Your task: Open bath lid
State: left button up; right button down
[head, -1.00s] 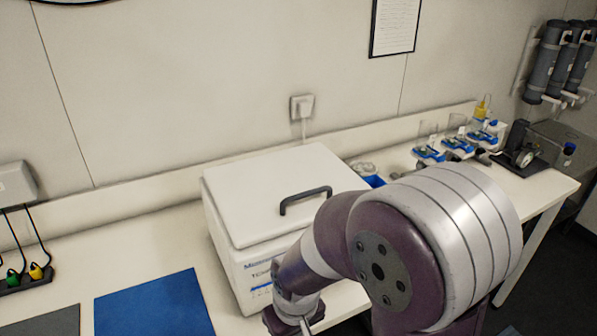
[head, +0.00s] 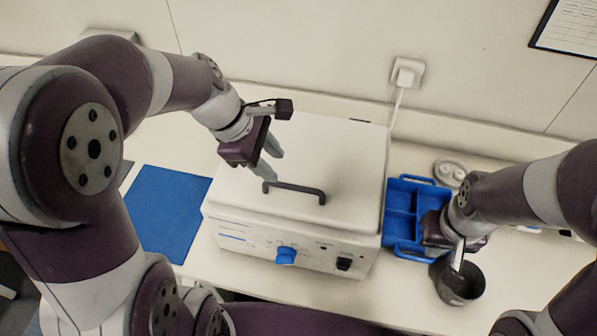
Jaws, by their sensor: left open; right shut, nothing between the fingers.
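The white bath (head: 300,243) stands on the bench with its flat lid (head: 335,155) lying closed on top. A dark bar handle (head: 296,188) runs along the lid near its front edge. My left gripper (head: 271,160) is over the lid, just behind and above the left end of the handle, with its fingers open and empty. Whether a fingertip touches the lid or handle I cannot tell. My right gripper (head: 457,258) is to the right of the bath, shut and empty, over a dark round pot.
A blue divided tray (head: 403,213) sits right of the bath, partly under my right gripper. The dark pot (head: 459,285) stands at the bench's front edge. A blue mat (head: 165,215) lies left of the bath. A wall socket (head: 407,74) with a cord is behind.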

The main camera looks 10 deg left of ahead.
aim_at(293, 187)
pick_arm(q)
jog(key=f, duration=0.3)
jog(key=shift+s+d+f, duration=0.3)
jog(key=shift+s, duration=0.05)
jog(key=d+f, duration=0.1)
jog(key=d, duration=0.1)
jog(key=w+d+f, duration=0.1)
jog(key=shift+d+f, duration=0.35)
jog(key=shift+f, duration=0.05)
jog(key=shift+w+a+f, duration=0.1)
jog(key=shift+w+f, duration=0.05)
jog(key=shift+w, duration=0.05)
jog(key=shift+a, duration=0.55)
jog(key=shift+s, duration=0.1)
jog(key=c, duration=0.4)
jog(key=shift+d, duration=0.15)
grip_shut()
pick_arm(e)
jog(key=shift+s+d+r, duration=0.15)
jog(key=shift+s+r, duration=0.1)
